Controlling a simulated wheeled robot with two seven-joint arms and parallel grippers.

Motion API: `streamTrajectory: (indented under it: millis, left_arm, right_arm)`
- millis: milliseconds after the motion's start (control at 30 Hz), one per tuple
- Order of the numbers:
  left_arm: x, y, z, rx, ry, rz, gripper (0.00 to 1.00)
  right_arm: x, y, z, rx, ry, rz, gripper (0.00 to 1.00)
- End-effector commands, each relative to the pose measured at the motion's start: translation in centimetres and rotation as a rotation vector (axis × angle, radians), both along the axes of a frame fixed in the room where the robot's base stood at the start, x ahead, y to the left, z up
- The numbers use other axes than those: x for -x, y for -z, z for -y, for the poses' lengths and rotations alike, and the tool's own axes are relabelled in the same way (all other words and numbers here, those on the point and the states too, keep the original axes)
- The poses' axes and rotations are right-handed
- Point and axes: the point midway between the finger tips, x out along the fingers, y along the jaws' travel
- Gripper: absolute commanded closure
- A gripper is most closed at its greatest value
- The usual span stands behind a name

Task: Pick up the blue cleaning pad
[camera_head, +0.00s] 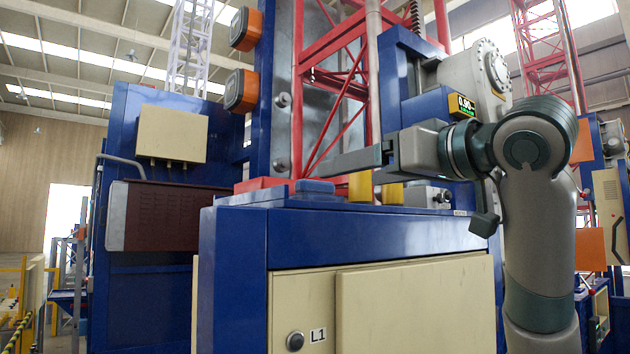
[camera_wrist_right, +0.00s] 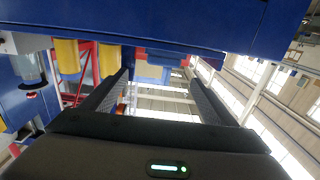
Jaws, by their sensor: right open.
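The blue cleaning pad (camera_head: 315,187) appears as a small flat blue block on top of the blue cabinet (camera_head: 345,232), near its back left. In the right wrist view, which looks upside down, a blue block that seems to be the pad (camera_wrist_right: 150,72) shows beyond the fingers. My right gripper (camera_head: 312,169) reaches in from the right, its long fingers level and pointing left. Their tips are close to the pad and look slightly above it. In the wrist view the right gripper (camera_wrist_right: 158,80) is open, with nothing between its fingers. My left gripper is out of view.
Yellow cylinders (camera_head: 361,187) stand on the cabinet just behind and right of the pad, below my right gripper. A red lattice mast (camera_head: 335,95) and a blue post with orange units (camera_head: 241,90) rise behind. The cabinet's front left top is clear.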

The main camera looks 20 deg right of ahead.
Motion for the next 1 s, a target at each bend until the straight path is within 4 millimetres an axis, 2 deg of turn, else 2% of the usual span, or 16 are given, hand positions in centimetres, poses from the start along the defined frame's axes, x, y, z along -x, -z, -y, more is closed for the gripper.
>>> streamTrajectory:
  millis: [33, 100, 300, 767, 1000]
  left_arm:
    - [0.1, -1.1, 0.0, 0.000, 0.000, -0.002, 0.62]
    - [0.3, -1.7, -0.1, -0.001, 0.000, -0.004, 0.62]
    - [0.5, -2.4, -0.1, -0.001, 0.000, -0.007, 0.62]
    - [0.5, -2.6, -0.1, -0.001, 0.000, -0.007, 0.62]
    - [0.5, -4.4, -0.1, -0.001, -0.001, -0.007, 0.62]
  right_arm:
    - [-0.9, -0.4, -0.3, 0.000, 0.000, -0.005, 0.20]
    - [-1.9, -0.3, -0.7, 0.000, -0.001, -0.003, 0.20]
    - [-3.6, -0.1, -1.3, 0.000, 0.000, -0.001, 0.20]
    - [-3.9, 0.0, -1.4, 0.000, 0.001, 0.000, 0.20]
    - [-5.1, -0.3, -2.3, 0.001, -0.001, -0.002, 0.20]
